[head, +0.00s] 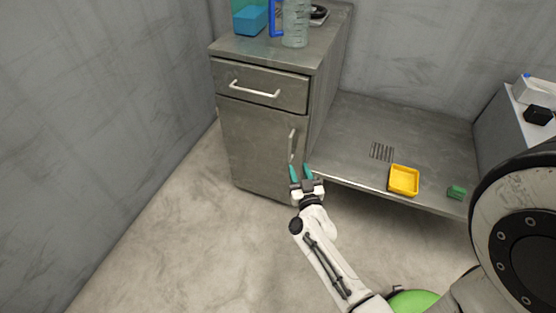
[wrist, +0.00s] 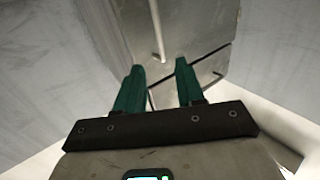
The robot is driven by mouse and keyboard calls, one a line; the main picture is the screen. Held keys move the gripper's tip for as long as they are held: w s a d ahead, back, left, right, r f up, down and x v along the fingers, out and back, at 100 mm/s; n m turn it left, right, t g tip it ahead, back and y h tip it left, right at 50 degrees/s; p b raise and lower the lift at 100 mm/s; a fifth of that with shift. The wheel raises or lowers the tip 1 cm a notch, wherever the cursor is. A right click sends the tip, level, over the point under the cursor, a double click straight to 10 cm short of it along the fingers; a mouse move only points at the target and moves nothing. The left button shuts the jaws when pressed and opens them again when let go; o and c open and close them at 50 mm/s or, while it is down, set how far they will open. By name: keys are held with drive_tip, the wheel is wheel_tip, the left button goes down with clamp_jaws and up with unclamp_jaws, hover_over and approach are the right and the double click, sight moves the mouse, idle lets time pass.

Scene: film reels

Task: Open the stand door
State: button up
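The stand (head: 262,50) is a grey metal cabinet with a drawer above and a door below. The stand door (head: 255,148) looks shut. Its light vertical handle (head: 292,145) is near the door's right edge. My gripper (head: 301,170) has teal fingers and is just below the handle in the head view. In the wrist view my gripper (wrist: 160,66) is open, with nothing between its fingers. A light bar that looks like the handle (wrist: 157,30) shows ahead of the gap between the fingertips. I cannot tell how far away it is.
The drawer has a horizontal handle (head: 254,89). A blue container (head: 250,18) and a clear jug (head: 295,24) stand on top. To the right, a low metal platform (head: 345,135) holds a yellow tray (head: 403,180) and a green block (head: 456,192). The floor left of the stand is clear.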

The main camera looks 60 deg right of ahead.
sight(290, 145)
drive_tip(key=b+x, duration=0.2)
drive_tip(key=x, duration=0.8)
drive_tip(key=shift+w+d, duration=0.25)
drive_tip(key=shift+c, duration=0.5)
clamp_jaws()
